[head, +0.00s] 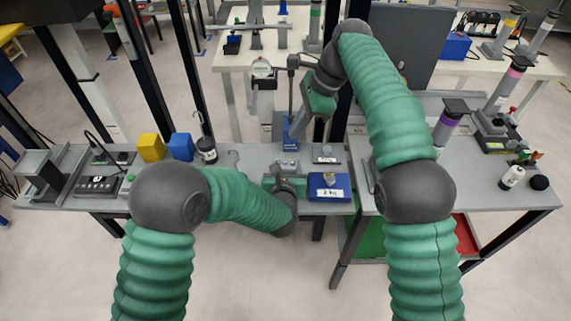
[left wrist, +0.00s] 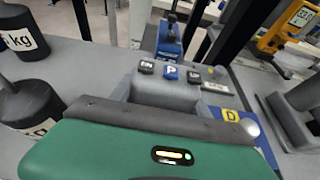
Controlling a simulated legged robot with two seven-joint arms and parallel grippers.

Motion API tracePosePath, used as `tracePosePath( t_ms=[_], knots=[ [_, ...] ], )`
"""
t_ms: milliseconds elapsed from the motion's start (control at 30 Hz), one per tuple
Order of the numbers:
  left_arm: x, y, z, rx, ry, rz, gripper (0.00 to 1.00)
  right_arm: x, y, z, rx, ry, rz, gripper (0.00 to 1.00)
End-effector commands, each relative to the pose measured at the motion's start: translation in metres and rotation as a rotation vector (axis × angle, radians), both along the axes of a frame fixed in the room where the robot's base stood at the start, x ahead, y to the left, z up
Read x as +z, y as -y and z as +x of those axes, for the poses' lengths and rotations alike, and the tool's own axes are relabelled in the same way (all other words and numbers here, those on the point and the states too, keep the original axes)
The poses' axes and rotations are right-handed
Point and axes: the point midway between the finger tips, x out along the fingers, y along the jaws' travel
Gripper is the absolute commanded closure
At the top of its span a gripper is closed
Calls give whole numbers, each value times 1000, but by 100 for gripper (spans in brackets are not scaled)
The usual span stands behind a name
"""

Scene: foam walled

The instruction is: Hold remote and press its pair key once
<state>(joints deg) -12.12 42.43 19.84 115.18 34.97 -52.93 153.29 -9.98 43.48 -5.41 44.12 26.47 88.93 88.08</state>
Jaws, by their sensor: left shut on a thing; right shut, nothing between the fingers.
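The grey remote (head: 287,163) is held low over the bench by my left gripper (head: 286,178), which is shut on it. In the left wrist view the remote (left wrist: 165,92) shows a row of keys on its far part: a black one marked EN, a blue key marked P (left wrist: 170,72) and another dark one. The P key looks like the pair key. My right gripper (head: 304,122) is shut and empty, above and beyond the remote, apart from it. The left fingers are mostly hidden behind the green gripper body in the left wrist view.
A blue tray (head: 341,193) with a knob sits right of the remote. A blue device (head: 291,138) stands behind it. Yellow (head: 151,147) and blue (head: 181,147) blocks and a dark weight (head: 207,151) stand left. Dark posts rise behind the bench.

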Motion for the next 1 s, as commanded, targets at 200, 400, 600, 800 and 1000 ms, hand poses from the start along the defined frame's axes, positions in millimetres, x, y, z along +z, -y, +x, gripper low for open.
tracePosePath(
  t_ms=[200,400,600,800,1000],
  knots=[
    [-1,0,0,0,-1,0,92,18,-31,1,-93,221,155,100],
    [-1,0,0,0,-1,0,92,20,-30,-11,-225,398,206,100],
    [-1,0,1,0,-1,0,92,16,-22,-19,-288,468,202,100],
    [-1,0,1,0,-1,0,92,15,-21,-19,-292,471,201,100],
    [-1,0,0,0,-1,0,92,11,-21,-19,-292,469,201,100]
  ],
)
